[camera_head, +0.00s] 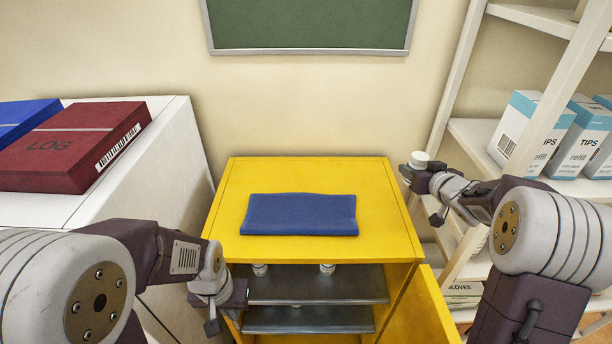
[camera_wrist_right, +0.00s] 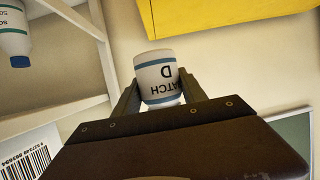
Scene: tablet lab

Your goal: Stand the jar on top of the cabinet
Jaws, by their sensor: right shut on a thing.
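The white jar (camera_wrist_right: 157,70) has teal bands and dark lettering with a "D". My right gripper (camera_wrist_right: 158,95) is shut on it, one finger on each side. In the head view the jar (camera_head: 419,158) is small, roughly upright, held in the air just right of the yellow cabinet (camera_head: 290,172). The cabinet's flat top bears a folded blue cloth (camera_head: 300,214). The cabinet's yellow side also shows in the right wrist view (camera_wrist_right: 215,18). My left gripper (camera_head: 226,300) hangs by the cabinet's front left; its fingers are too unclear to judge.
The cabinet door (camera_head: 432,312) stands open to the right. Small white jars (camera_head: 327,268) stand on the grey shelf inside. A white counter (camera_head: 168,170) with a red log box (camera_head: 75,145) is at left. A shelf rack (camera_head: 475,128) with tip boxes is at right. The top around the cloth is bare.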

